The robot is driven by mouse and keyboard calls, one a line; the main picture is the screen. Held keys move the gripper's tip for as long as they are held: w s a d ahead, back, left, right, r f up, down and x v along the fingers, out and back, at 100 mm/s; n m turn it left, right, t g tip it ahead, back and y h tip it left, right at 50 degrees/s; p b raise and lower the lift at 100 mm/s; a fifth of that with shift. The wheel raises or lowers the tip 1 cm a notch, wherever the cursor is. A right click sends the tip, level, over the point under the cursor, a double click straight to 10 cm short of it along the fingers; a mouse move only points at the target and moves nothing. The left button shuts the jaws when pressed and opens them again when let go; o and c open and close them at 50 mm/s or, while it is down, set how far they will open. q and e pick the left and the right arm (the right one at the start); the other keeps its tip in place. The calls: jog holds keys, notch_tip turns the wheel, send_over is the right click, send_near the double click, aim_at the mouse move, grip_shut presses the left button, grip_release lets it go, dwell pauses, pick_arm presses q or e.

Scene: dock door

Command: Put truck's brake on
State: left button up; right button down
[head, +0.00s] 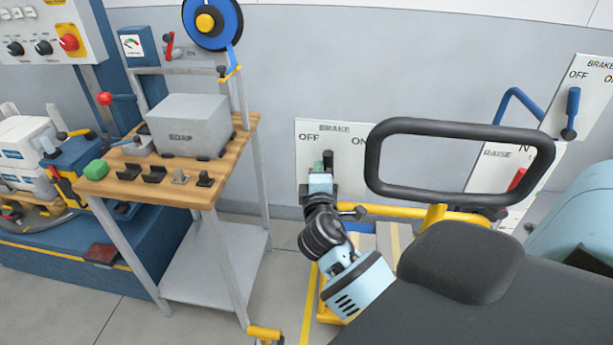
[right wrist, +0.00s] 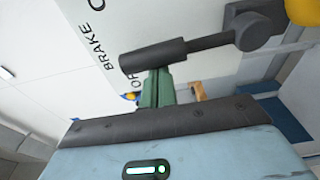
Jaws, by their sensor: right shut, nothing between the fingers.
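A white panel (head: 346,135) marked BRAKE, OFF and ON stands on the wall side in the head view. Its dark lever (head: 328,160) points up and leans toward OFF; in the right wrist view its thick grip (right wrist: 150,59) runs left from a pivot. My right gripper (head: 318,166) is at the lever's OFF side. Its green fingers (right wrist: 155,88) are shut and empty, close beside the grip; I cannot tell whether they touch. My left gripper is not in view.
A second BRAKE panel (head: 588,92) with a blue lever (head: 571,112) and a RAISE panel (head: 490,171) are at right. A black loop handle (head: 460,124) on a yellow post stands right of my gripper. A wooden-topped cart (head: 130,190) with a grey SOAP box (head: 188,125) is left.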

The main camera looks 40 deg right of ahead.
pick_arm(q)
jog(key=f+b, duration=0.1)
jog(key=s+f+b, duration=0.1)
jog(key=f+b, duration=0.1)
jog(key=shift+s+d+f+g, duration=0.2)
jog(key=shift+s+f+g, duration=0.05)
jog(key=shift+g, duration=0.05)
pick_arm(e)
jog(key=s+d+m, duration=0.1)
jog(key=m, duration=0.1)
jog(key=s+d+m, duration=0.1)
jog(key=s+m, duration=0.1)
jog(key=s+d+m+h, duration=0.1)
jog(key=m, duration=0.2)
jog(key=shift+s+d+f, duration=0.15)
jog(key=shift+d, duration=0.25)
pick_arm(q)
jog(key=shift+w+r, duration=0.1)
pick_arm(e)
jog(key=shift+d, duration=0.1)
